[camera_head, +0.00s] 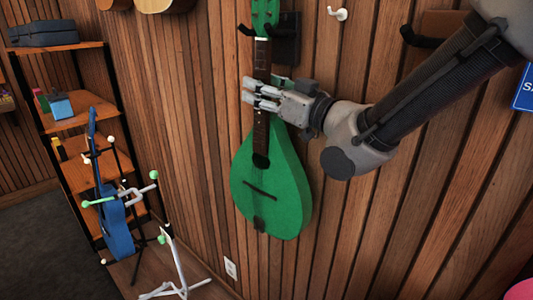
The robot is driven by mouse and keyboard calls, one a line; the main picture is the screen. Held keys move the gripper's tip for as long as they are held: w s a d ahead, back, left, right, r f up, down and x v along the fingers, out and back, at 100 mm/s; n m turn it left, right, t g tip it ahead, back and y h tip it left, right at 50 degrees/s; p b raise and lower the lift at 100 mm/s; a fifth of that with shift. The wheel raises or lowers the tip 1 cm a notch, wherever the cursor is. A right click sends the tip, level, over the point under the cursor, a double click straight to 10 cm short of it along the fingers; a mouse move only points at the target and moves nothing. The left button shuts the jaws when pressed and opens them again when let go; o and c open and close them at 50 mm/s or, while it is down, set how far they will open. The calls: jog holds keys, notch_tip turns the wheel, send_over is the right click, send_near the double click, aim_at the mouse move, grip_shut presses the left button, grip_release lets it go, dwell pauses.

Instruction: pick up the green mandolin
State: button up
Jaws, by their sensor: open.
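The green mandolin (277,197) hangs upright against the wood-slat wall, body down. Its green head is at the top of the picture, at a dark wall hanger (287,38). My gripper (247,91) is at the mandolin's neck, between the head and the body. Its pale fingers point left and lie across the dark fingerboard in this view. The gripper is open. I cannot tell whether the fingers touch the neck or only stand in front of it.
A blue instrument (117,231) stands at the lower left near a white stand (175,268) with green tips. Wooden shelves (85,121) stand behind it. A white hook (338,13) and an empty dark hanger (425,37) are on the wall. A white outlet (230,268) is low on the wall.

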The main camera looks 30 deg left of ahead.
jog(key=shift+c, duration=0.2)
grip_shut()
jog(key=shift+r, duration=0.15)
